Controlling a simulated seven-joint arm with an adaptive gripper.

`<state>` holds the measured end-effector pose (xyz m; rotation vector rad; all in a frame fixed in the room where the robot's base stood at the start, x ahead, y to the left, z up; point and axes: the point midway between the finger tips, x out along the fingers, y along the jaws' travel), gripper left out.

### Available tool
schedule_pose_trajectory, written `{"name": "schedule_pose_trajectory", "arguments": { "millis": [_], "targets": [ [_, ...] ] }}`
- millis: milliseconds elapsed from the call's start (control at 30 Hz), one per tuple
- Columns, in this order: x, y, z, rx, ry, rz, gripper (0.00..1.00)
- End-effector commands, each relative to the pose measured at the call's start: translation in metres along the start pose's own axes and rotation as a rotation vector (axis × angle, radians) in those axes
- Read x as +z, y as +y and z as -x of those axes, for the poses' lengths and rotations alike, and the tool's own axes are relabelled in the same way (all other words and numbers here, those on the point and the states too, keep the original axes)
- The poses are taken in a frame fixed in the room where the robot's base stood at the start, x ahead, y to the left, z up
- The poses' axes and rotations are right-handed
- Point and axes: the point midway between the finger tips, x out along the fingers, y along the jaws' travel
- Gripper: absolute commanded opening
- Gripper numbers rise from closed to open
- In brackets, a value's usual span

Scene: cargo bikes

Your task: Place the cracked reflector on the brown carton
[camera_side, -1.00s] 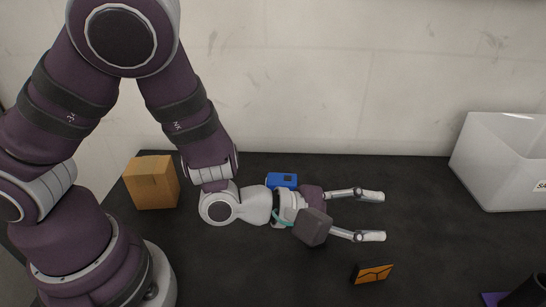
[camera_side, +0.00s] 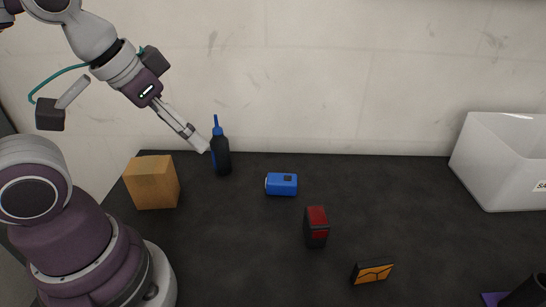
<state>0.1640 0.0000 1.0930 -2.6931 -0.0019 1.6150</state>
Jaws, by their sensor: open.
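The cracked reflector (camera_side: 372,273) is an orange plate in a dark frame with dark crack lines across its face. It stands on the dark table at the front, right of centre. The brown carton (camera_side: 152,184) is a closed box on the table at the left, beside my base. My gripper (camera_side: 203,146) is raised at the upper left, pointing down to the right. It is open, seen nearly edge-on, with nothing visible between its fingers. Its tips lie right of and above the carton in the picture, far from the reflector.
A dark bottle with a blue cap (camera_side: 221,152) stands by the wall, close to my fingertips in the picture. A blue device (camera_side: 281,184) and a black-and-red light (camera_side: 316,227) are mid-table. A white bin (camera_side: 490,165) and a black cylinder (camera_side: 527,291) are at the right.

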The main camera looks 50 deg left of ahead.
Motion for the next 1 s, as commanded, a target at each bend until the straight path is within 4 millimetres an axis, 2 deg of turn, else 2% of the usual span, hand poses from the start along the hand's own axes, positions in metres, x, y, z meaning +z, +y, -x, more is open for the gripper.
{"name": "schedule_pose_trajectory", "arguments": {
  "millis": [67, 167, 267, 333, 433, 500, 600, 700, 800, 900, 1000],
  "targets": [
    [-0.002, 0.002, -0.001, 0.007, 0.003, 0.008, 0.45],
    [-0.021, 0.017, -0.016, 0.073, 0.043, 0.104, 0.45],
    [-0.052, 0.058, -0.045, 0.242, 0.097, 0.349, 0.45],
    [-0.07, 0.094, -0.066, 0.393, 0.104, 0.581, 0.45],
    [-0.083, 0.142, -0.091, 0.605, 0.05, 0.942, 0.45],
    [-0.083, 0.17, -0.107, 0.738, -0.023, 1.204, 0.45],
    [-0.075, 0.198, -0.126, 0.915, -0.162, 1.577, 0.45],
    [-0.06, 0.21, -0.14, 1.077, -0.327, 1.91, 0.45],
    [-0.046, 0.209, -0.145, 1.224, -0.495, 2.147, 0.45],
    [-0.037, 0.204, -0.145, 1.331, -0.634, 2.28, 0.45],
    [-0.033, 0.2, -0.143, 1.392, -0.714, 2.336, 0.45]
  ]
}}
